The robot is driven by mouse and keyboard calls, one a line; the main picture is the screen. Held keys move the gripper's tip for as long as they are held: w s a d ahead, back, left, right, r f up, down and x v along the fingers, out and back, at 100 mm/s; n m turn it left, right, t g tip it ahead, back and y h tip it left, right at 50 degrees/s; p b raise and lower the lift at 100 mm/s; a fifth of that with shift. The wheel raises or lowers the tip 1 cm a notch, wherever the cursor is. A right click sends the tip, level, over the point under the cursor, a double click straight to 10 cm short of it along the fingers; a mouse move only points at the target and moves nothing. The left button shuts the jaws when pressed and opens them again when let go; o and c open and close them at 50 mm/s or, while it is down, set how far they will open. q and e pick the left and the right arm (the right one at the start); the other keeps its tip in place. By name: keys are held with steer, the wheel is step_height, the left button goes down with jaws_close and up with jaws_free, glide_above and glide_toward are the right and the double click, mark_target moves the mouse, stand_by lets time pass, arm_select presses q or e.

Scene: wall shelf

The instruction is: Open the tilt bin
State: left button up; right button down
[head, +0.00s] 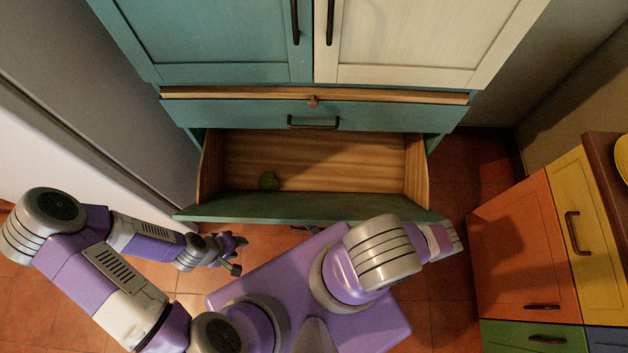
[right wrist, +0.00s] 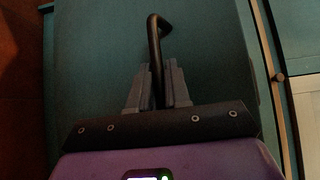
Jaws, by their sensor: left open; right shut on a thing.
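The tilt bin (head: 312,208) is tipped open below the upper drawer in the head view, its teal front leaning out and its wooden inside showing. In the right wrist view my right gripper (right wrist: 158,88) is shut on the dark bar handle (right wrist: 156,40) of a teal front (right wrist: 215,60). In the head view my arm and the bin front hide the right fingers. My left gripper (head: 238,254) is open and empty, to the left in front of the bin and apart from it.
Above the bin are a teal drawer (head: 230,114) with a handle and teal and white cupboard doors. A pale tall unit (head: 80,140) stands at left. Coloured cabinets (head: 530,250) stand at right. Tiled floor shows between.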

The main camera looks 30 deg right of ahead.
steer(key=c, duration=1.2)
jaws_free()
steer(key=p+v, duration=0.1)
steer(key=v, duration=0.6)
steer(key=shift+s, duration=0.25)
